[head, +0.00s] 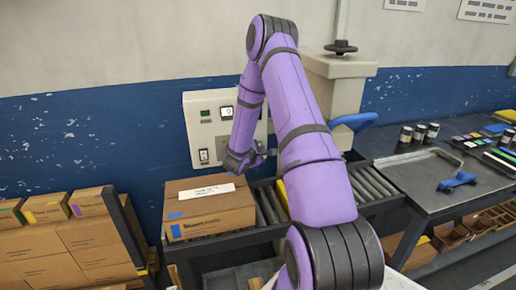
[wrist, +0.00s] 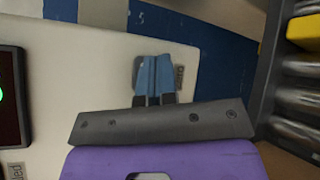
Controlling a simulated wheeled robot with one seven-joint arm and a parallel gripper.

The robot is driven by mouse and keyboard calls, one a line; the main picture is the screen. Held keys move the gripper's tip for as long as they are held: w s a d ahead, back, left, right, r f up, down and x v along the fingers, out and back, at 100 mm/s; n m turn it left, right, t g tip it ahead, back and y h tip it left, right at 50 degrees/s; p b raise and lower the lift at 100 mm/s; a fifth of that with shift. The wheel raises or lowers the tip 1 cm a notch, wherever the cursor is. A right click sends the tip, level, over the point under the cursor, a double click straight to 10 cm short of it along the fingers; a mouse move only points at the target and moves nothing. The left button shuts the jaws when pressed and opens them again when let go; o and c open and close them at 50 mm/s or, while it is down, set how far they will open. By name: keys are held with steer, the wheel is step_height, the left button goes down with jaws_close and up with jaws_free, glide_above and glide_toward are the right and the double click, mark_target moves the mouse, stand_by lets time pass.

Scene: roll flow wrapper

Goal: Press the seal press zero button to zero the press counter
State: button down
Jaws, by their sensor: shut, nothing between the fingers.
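A pale control panel (head: 196,128) is fixed to the wall in the head view, partly hidden by my arm. It has a small green-lit display (head: 206,113), a counter or dial window (head: 227,113) and a switch (head: 203,155). My gripper (wrist: 154,62) is shut and empty, with its blue fingertips over the panel face (wrist: 100,60) near its right edge. A small grey label plate (wrist: 180,77) shows beside the tips, its text too small to read. The zero button cannot be made out; the fingers may cover it. Whether the tips touch the panel, I cannot tell.
The beige press column (head: 335,85) with a blue handle (head: 355,121) stands right of my arm. A cardboard box (head: 210,207) sits on the roller conveyor (head: 372,184) below the panel. A workbench (head: 420,185) with jars is at right; stacked cartons (head: 75,238) are at left.

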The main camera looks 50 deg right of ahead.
steer(key=shift+w+d, duration=0.2)
steer(key=shift+w, duration=0.15)
stand_by(0.7)
steer(key=shift+s+a, duration=0.45)
steer(key=shift+s, duration=0.25)
steer(key=s+a, duration=0.1)
steer(key=s, duration=0.2)
steer(key=s+a, duration=0.1)
steer(key=shift+s+a, duration=0.15)
steer(key=shift+a, duration=0.15)
stand_by(1.0)
